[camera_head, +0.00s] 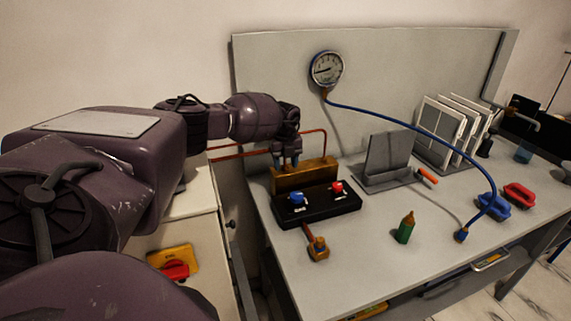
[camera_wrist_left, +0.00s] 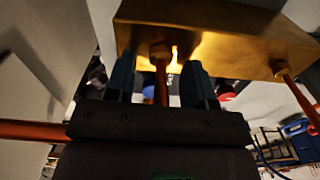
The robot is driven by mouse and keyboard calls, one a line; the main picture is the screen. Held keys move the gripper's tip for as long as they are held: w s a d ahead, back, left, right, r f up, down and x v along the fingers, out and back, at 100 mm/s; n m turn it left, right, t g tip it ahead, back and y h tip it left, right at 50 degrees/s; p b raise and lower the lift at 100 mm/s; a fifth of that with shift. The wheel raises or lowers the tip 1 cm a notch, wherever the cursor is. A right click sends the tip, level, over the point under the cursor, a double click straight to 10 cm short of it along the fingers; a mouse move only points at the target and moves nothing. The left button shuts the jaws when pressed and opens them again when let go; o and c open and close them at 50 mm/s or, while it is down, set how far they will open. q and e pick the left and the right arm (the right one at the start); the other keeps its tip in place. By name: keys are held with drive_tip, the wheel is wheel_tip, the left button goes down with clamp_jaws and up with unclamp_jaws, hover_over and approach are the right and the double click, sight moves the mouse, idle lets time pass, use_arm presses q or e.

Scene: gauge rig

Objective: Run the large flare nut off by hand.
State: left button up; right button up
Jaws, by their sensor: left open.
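A brass block (camera_head: 305,176) stands behind a black base with a blue and a red valve handle. In the left wrist view, the block (camera_wrist_left: 225,38) fills the upper part. A brass nut (camera_wrist_left: 160,50) sits where a copper tube (camera_wrist_left: 161,85) meets the block, and a second nut (camera_wrist_left: 279,68) is at the right on another tube. My left gripper (camera_head: 287,163) is at the block's back left; in the wrist view its two blue fingers (camera_wrist_left: 158,80) are open, one on each side of the first tube, just short of its nut. My right gripper is not in view.
A gauge (camera_head: 327,69) hangs on the back panel, with a blue hose (camera_head: 420,130) curving to the right. A grey stand (camera_head: 388,160) is right of the block. The bench's front middle is clear.

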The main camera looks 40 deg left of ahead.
use_arm(q)
wheel_tip(320, 180, up, 10)
drive_tip(key=shift+r, duration=0.2)
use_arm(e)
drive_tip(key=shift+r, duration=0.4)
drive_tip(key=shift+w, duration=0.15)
